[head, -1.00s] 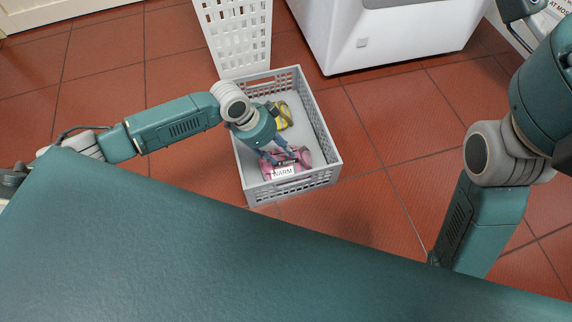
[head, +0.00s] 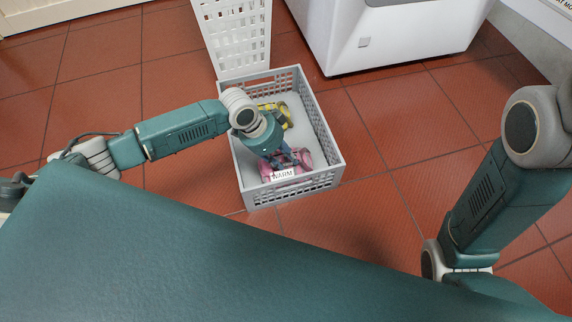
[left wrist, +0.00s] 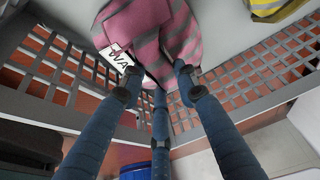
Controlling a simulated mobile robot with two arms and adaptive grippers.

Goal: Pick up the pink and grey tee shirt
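The pink and grey tee shirt (head: 302,158) lies bunched in the near end of a grey crate (head: 334,140). In the left wrist view the pink and grey striped cloth (left wrist: 140,28) fills the top middle. My left gripper (head: 279,162) reaches down into the crate over the shirt. In the left wrist view its three blue fingers (left wrist: 157,76) stand apart around the shirt's lower edge, tips at or very near the cloth. Firm contact cannot be told. My right arm shows at the right, but its gripper is out of view.
A yellow and grey garment (head: 285,113) lies in the crate's far part. A white label reading WARM (head: 282,174) is at the crate's near wall. A white perforated basket (head: 234,35) stands behind, a white appliance (head: 385,35) behind right. Tiled floor (head: 400,130) right of the crate is clear.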

